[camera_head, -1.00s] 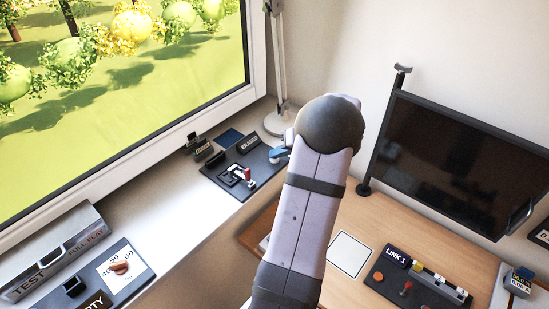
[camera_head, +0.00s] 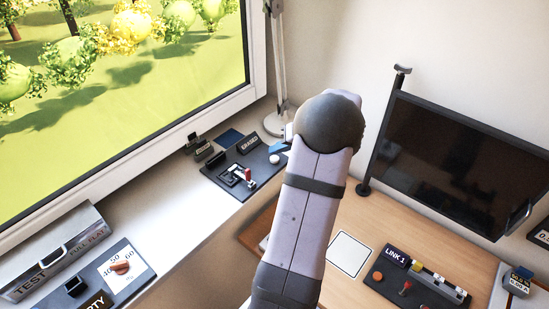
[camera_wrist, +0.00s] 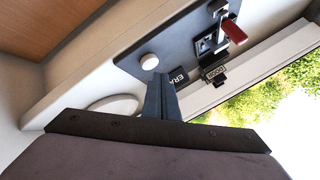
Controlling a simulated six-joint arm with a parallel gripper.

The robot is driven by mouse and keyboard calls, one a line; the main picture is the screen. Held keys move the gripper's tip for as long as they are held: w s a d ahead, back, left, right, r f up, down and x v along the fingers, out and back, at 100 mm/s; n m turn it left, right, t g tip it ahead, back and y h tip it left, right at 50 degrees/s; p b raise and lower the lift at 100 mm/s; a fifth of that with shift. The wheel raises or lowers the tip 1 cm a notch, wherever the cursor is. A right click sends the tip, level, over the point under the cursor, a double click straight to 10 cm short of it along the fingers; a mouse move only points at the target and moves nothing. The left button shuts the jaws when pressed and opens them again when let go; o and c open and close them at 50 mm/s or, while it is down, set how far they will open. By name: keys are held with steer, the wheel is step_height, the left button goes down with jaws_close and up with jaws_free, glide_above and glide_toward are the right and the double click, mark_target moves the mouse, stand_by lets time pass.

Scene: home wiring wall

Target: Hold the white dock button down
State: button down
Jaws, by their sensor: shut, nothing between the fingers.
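The white dock button (camera_head: 274,158) is a small round cap on a dark panel (camera_head: 222,178) on the ledge below the window. It also shows uncovered in the wrist view (camera_wrist: 149,61). My gripper's blue-grey fingers (camera_head: 279,148) are shut and empty, and show partly behind my arm. In the wrist view the fingertips (camera_wrist: 159,76) are beside the button, between it and the label plate. They are not over the button; I cannot tell the exact gap or height.
The same panel carries a red-handled lever (camera_head: 249,176). A lamp base (camera_head: 278,122) stands close behind the panel. A dark screen (camera_head: 455,160) and a "LINK 1" panel (camera_head: 400,285) are on the right. The ledge left of the panel has bare room.

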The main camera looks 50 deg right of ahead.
mark_target(278, 160)
steer(key=shift+r+p, duration=1.05)
steer(key=shift+r, duration=1.4)
steer(key=s+a+f+m+g+y, duration=0.1)
steer(key=s+a+f+m+g, duration=0.65)
steer(key=s+a+f, duration=0.55)
steer(key=w+a+r+n+g+h, duration=0.1)
steer(key=a+r+n, duration=0.2)
steer(key=a+n, duration=0.75)
steer(key=w+a+r+n+g+h, duration=0.1)
steer(key=a+r+n, duration=0.3)
steer(key=a, duration=1.2)
step_height(278, 160, down, 30)
steer(key=b, duration=2.8)
steer(key=shift+w+r+n, duration=0.15)
steer(key=shift+r+n, duration=0.05)
steer(key=shift+n, duration=0.2)
